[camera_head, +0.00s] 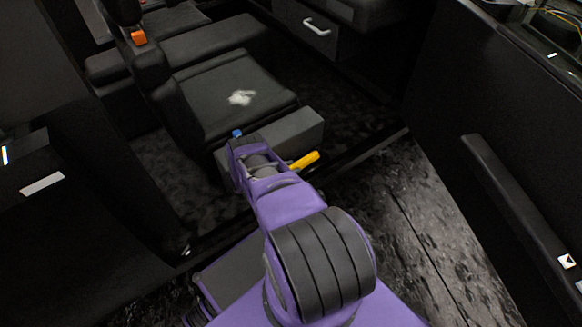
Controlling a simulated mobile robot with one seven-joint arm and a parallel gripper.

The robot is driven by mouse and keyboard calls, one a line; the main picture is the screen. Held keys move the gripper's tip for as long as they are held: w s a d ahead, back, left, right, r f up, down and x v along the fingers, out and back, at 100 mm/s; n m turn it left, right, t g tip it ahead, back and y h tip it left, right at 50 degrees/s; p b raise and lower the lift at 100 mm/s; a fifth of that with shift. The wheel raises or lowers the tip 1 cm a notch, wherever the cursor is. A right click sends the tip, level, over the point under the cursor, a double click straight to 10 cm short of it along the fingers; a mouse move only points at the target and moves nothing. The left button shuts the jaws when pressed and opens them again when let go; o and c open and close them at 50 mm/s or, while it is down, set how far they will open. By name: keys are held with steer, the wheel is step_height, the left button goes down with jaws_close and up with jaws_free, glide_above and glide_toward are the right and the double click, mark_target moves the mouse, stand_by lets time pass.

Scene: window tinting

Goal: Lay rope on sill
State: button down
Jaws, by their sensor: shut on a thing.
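My purple arm reaches from the bottom into an open car doorway. My gripper (257,160) is at its far end, above the floor between the seat and the doorway. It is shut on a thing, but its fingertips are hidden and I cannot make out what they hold. A short yellow piece (304,160) sticks out right of the wrist, and a small blue piece (237,133) shows at the tip. I cannot tell whether either belongs to the rope. The door sill (368,156) is a dark strip along the doorway, partly hidden behind my arm.
A black seat (215,92) with a white patch (241,97) stands beyond my gripper. A grey block (290,132) lies just past the wrist. An open door panel (510,190) stands at right, and dark bodywork (60,220) at left. The dark floor right of my arm is clear.

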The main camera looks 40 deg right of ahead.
steer(key=shift+s+f, duration=0.2)
steer(key=shift+f, duration=0.65)
steer(key=shift+c, duration=1.4)
jaws_free()
steer(key=r+p+v, duration=0.1)
steer(key=p+v, duration=0.1)
steer(key=v, duration=1.6)
steer(key=shift+w+d+r, duration=0.25)
steer(key=shift+r, duration=0.05)
